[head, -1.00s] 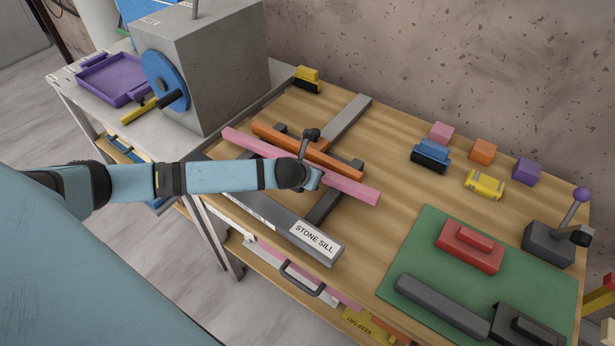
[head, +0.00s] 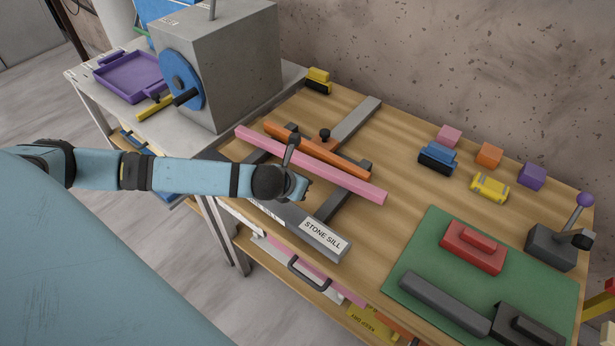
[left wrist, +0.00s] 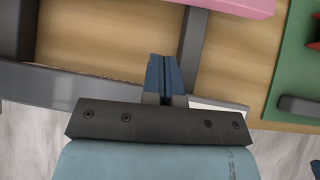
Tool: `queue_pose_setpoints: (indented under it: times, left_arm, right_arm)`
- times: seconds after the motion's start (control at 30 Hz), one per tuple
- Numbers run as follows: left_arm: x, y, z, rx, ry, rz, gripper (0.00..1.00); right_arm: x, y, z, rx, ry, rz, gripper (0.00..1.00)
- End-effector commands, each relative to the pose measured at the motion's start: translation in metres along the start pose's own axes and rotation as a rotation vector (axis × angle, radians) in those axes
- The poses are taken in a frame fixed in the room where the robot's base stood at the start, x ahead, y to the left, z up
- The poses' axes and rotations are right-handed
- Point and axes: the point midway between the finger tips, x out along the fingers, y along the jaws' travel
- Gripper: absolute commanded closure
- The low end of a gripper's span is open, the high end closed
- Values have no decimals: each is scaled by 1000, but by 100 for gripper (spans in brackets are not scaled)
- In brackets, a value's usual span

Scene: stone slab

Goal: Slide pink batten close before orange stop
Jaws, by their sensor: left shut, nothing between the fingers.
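The pink batten (head: 345,181) lies across two dark grey rails in the head view, just in front of the orange stop (head: 345,166) and roughly parallel to it. Only a narrow gap shows between them; whether they touch anywhere I cannot tell. My left gripper (head: 303,187) is shut and empty, on the near side of the batten, between it and the stone sill. In the left wrist view the shut blue fingers (left wrist: 163,75) point toward the batten (left wrist: 235,5), with bare wood between. My right gripper is not in view.
The grey sill (head: 290,220) labelled STONE SILL runs along the front edge. A dark knob (head: 325,135) stands at the orange stop. A green mat (head: 425,250) with a red block (head: 473,247) lies right. Small coloured blocks stand at the back right. A grey machine (head: 230,70) stands left.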

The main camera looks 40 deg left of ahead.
Motion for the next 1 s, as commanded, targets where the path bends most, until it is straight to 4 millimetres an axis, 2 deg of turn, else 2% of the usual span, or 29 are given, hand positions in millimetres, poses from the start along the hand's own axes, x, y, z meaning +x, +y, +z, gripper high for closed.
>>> queue_pose_setpoints:
  times: [0.07, 0.13, 0.3, 0.47, 0.57, 0.97, 1.0]
  left_arm:
    - [-7, 1, -1, 1, 1, 0, 100]
    - [-8, 10, -5, 4, 5, -1, 100]
    - [-11, 50, -10, 27, 7, -25, 100]
    - [-7, 58, -6, 35, 0, -37, 100]
    - [6, 57, -5, 32, 1, -37, 100]
    - [89, 53, -5, 32, 0, -37, 100]
    - [92, 53, 4, 33, -3, -37, 100]
  right_arm:
    - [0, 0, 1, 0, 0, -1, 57]
    - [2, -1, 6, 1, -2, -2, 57]
    - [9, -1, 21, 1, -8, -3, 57]
    - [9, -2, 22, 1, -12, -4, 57]
    - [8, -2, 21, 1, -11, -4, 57]
    - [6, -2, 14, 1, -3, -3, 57]
    - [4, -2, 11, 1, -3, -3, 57]
